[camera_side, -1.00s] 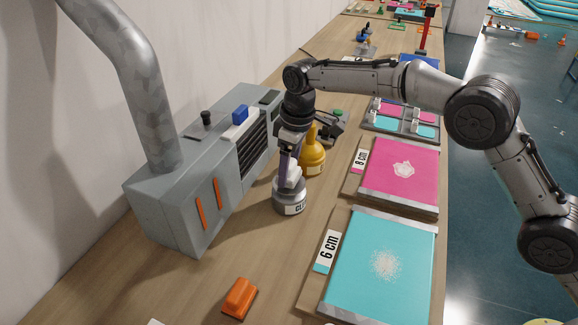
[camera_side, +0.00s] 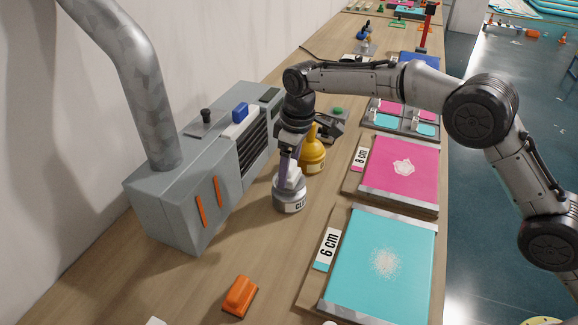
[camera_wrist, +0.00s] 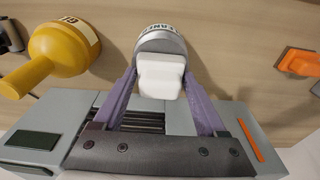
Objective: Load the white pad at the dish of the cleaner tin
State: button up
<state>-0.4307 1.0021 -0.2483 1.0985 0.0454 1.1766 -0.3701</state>
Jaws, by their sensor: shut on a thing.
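The cleaner tin (camera_side: 289,196) is a short grey metal tin with a white label, standing on the bench left of the coloured panels. In the wrist view the tin (camera_wrist: 160,41) shows its grey rim and part of its lettering. My gripper (camera_side: 290,170) points down right above the tin, with purple fingers. It is shut on the white pad (camera_wrist: 160,76), which sits between the fingertips at the tin's top. In the side view the pad (camera_side: 293,178) is partly covered by a finger. The dish itself is hidden behind the pad, and I cannot tell how firmly they touch.
A yellow glue bottle (camera_side: 313,156) stands close behind the tin. A grey extractor unit (camera_side: 170,215) is to the left. An orange-handled tool (camera_side: 240,296) lies in front. Teal (camera_side: 385,235) and pink (camera_side: 385,185) panels lie to the right.

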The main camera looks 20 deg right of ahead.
jog(key=shift+f, duration=0.6)
dwell(0.8)
jog(key=shift+r, duration=3.6)
